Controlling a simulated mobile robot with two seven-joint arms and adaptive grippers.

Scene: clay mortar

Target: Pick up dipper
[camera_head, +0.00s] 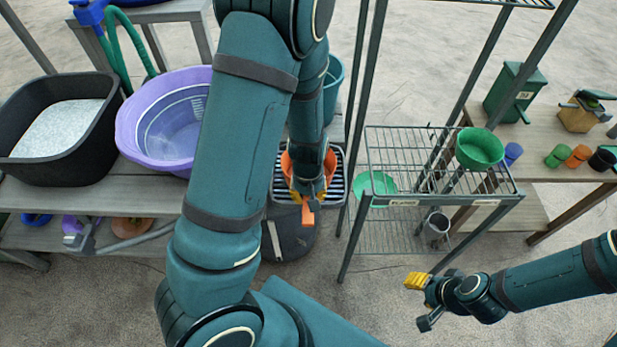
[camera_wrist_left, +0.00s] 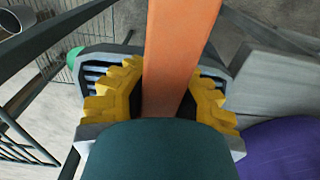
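The orange dipper (camera_head: 308,216) is at my left gripper (camera_head: 307,188) in the head view; part of its orange body shows behind the gripper, over a dark striped tray. In the left wrist view the dipper's flat orange handle (camera_wrist_left: 178,50) runs between the yellow fingers of my left gripper (camera_wrist_left: 165,100). The fingers lie close against both sides of the handle. The dipper's far part is largely hidden by my gripper and arm. My right gripper (camera_head: 422,300) is at lower right in the head view, its fingers spread apart and empty.
A purple basin (camera_head: 135,135) and a black tub (camera_head: 105,125) stand on the bench at left. A dark bucket (camera_head: 290,240) is below the tray. A wire rack (camera_head: 400,150) with green bowls (camera_head: 480,148) stands at centre right. Open floor lies in front.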

